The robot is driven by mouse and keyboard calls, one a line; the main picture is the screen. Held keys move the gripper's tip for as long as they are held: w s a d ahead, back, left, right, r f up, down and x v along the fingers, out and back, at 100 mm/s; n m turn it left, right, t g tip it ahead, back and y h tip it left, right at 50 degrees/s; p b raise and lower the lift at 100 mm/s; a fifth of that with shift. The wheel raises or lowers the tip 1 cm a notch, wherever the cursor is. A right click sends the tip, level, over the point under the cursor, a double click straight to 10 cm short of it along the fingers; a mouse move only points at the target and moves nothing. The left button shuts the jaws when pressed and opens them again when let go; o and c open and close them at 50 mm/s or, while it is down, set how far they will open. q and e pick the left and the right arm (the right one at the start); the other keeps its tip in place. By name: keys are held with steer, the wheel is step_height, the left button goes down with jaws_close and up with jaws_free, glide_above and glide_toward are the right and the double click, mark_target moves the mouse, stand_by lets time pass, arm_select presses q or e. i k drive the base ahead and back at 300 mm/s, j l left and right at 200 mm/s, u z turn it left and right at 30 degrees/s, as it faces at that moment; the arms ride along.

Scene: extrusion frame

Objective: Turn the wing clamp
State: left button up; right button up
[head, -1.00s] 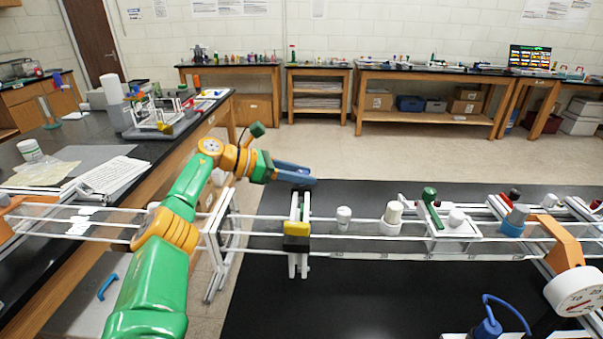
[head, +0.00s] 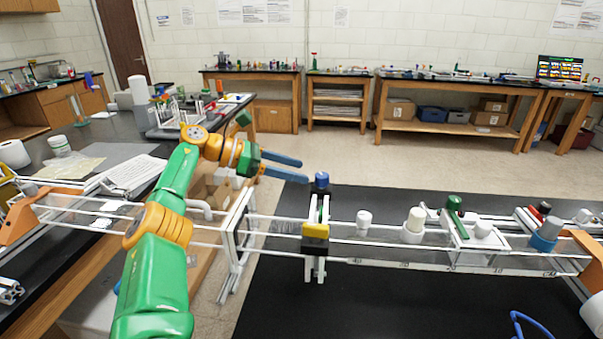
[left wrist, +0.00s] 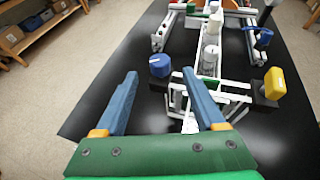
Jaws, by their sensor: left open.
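A slim white clamp assembly (head: 314,262) stands across the rails of the extrusion frame (head: 235,240). It has a yellow block (head: 316,231) at its front and a blue knob (head: 321,180) on top. I take this for the wing clamp; which part is its wing I cannot tell. In the left wrist view the blue knob (left wrist: 160,66) shows beyond the tips, between their lines, and the yellow block (left wrist: 274,83) is to the right. My left gripper (head: 304,171) is open and empty, left of the knob and apart from it. My right gripper is out of view.
White and grey caps (head: 414,222), a green-handled part (head: 455,205) and an orange bracket (head: 590,255) sit along the rails to the right. A side bench (head: 120,128) with papers and apparatus stands at left.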

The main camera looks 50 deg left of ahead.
mark_target(317, 232)
steer(key=k, duration=1.5)
